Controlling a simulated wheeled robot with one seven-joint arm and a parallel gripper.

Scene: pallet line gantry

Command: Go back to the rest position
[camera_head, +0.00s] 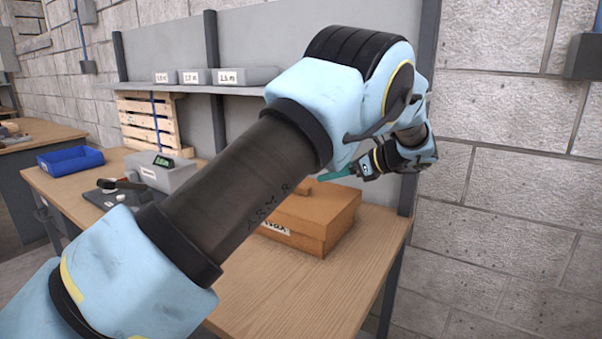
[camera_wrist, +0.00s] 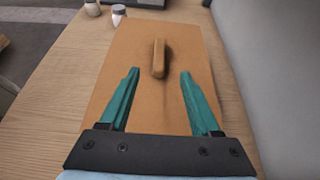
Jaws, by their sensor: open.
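My gripper (camera_wrist: 160,88) is open and empty, with two teal fingers spread apart in the wrist view. In the head view one teal finger shows beside the end of my bent arm, above the brown box. The brown box (camera_head: 322,216) sits on the wooden bench (camera_head: 270,295), and its lid fills the middle of the wrist view (camera_wrist: 120,60). A wooden handle (camera_wrist: 159,58) stands on the lid, beyond and between the fingertips. The fingers look apart from it. My arm hides part of the box in the head view.
A blue tray (camera_head: 70,161), a grey scale-like box with a green display (camera_head: 160,172) and a dark pad (camera_head: 112,195) lie at the bench's left. A shelf (camera_head: 190,88) with labelled grey bins (camera_head: 248,75) runs behind. A block wall (camera_head: 510,210) stands at right. The front bench surface is clear.

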